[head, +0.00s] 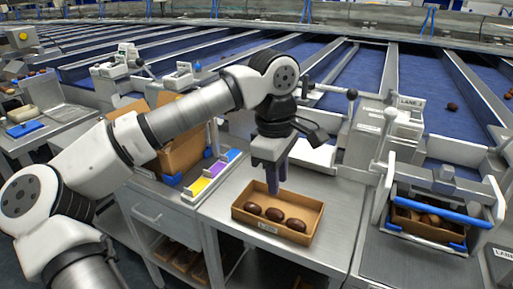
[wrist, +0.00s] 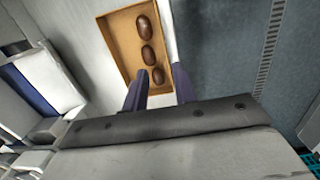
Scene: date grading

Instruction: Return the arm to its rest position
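My gripper (head: 274,186) points down above a shallow cardboard tray (head: 262,234) on the metal table. The tray holds three dark brown dates (head: 274,214) in a row. In the wrist view, the two purple-grey fingers (wrist: 161,82) stand apart with nothing between them. The tray (wrist: 114,47) and its dates (wrist: 146,54) show beyond the fingertips there. In the head view the fingers overlap the tray's back edge; whether they touch it I cannot tell. My arm reaches in from the left.
A metal frame with a blue bar (head: 437,212) stands right of the table, over another box (head: 428,232). A tall cardboard box (head: 180,150) and coloured strips (head: 213,173) are to the left. Lane posts (head: 376,135) stand behind. Bare tabletop (head: 325,200) lies beside the tray.

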